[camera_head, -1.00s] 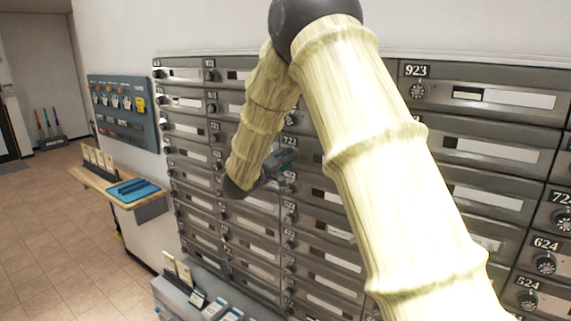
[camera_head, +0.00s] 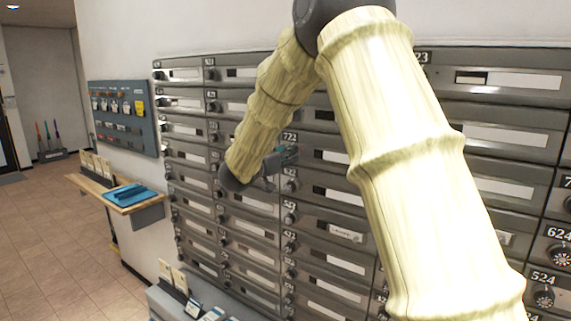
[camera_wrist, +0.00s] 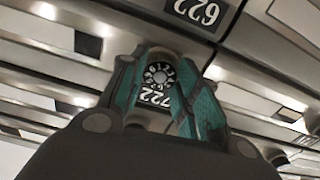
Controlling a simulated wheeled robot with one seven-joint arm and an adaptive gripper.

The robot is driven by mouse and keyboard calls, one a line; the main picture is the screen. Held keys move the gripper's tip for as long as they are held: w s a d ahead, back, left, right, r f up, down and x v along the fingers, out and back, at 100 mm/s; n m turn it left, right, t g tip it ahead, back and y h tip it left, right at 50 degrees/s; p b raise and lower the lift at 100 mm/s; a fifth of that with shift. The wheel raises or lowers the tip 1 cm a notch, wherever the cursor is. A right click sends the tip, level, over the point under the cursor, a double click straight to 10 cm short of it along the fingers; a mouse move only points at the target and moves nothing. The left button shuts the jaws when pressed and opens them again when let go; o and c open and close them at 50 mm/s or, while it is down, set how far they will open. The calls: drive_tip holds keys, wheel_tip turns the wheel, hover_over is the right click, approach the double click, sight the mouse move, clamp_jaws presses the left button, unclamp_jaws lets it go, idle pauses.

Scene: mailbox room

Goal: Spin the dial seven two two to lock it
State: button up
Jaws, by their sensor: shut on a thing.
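The number plate 722 (camera_head: 290,137) is on a grey mailbox door in the middle of the bank. In the wrist view the same plate (camera_wrist: 155,97) appears upside down. The round black dial with white numerals (camera_wrist: 159,74) lies between my gripper's teal fingers. My gripper (camera_wrist: 163,68) is shut on this dial, one finger at each side. In the head view my gripper (camera_head: 284,157) is at the dial just under the 722 plate and hides most of it. The dial's exact setting is too small to read.
More mailboxes with dials surround it, such as the one with plate 622 (camera_wrist: 197,9) and the one with plate 624 (camera_head: 560,233). A wooden shelf with a blue tray (camera_head: 134,194) is on the left wall. A grey counter with cards (camera_head: 205,310) stands below. Open floor lies at left.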

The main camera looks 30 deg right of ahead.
drive_tip(key=shift+f+m+b, duration=0.15)
drive_tip(key=shift+m+b, duration=5.25)
drive_tip(key=shift+b, duration=0.1)
drive_tip(key=o, duration=1.1)
drive_tip(key=shift+d, duration=0.1)
drive_tip(key=shift+c, duration=0.2)
drive_tip(key=v, duration=1.2)
